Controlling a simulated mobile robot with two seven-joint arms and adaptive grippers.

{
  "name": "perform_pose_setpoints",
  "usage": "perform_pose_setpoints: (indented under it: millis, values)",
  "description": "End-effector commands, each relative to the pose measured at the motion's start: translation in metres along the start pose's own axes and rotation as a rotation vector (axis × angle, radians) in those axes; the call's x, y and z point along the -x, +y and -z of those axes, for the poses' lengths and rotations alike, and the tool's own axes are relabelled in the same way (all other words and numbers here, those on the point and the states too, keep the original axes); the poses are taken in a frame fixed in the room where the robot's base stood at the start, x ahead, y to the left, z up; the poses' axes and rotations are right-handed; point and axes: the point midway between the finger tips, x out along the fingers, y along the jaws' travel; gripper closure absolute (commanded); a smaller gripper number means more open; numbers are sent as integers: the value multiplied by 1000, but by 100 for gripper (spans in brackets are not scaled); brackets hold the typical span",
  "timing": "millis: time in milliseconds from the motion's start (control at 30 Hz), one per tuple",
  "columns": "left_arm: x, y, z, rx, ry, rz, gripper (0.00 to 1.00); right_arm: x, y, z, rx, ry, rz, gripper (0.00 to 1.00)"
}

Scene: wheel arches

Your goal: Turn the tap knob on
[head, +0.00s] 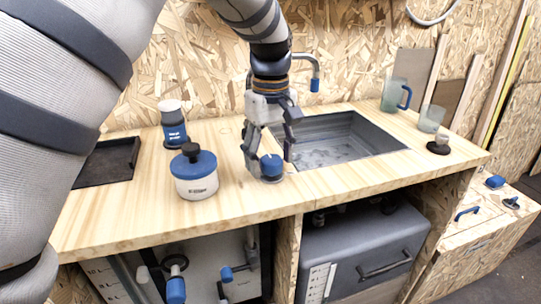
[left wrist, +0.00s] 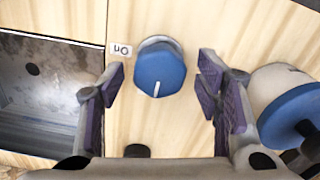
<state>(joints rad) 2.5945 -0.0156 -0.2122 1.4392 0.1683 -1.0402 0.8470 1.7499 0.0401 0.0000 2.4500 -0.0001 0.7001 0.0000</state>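My left gripper (head: 268,150) points down over the knob. In the left wrist view its fingers (left wrist: 160,90) are spread on both sides of the knob, with gaps and no contact visible. The tap spout (head: 315,75) is behind, partly hidden by my arm. My right gripper is not in view.
The sink (head: 345,140) is right of the knob. A white jar with a blue lid (head: 195,175) stands close on the left. A blue-and-white container (head: 173,125) and a dark tray (head: 108,162) are farther left. A jug (head: 394,95) and a glass (head: 431,118) stand right.

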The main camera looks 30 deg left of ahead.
Motion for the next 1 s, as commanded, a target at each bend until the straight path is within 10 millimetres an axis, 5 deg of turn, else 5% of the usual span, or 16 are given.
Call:
perform_pose_setpoints:
  millis: [33, 200, 567, 1000]
  values:
    - [0, 0, 0, 0, 0, 0, 55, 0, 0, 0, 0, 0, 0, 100]
    - [0, 0, 0, 0, 0, 0, 89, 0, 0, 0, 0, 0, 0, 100]
    - [1, 0, 0, -51, 0, 0, 89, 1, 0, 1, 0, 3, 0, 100]
    - [1, 1, 0, -401, 0, -1, 89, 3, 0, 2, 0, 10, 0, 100]
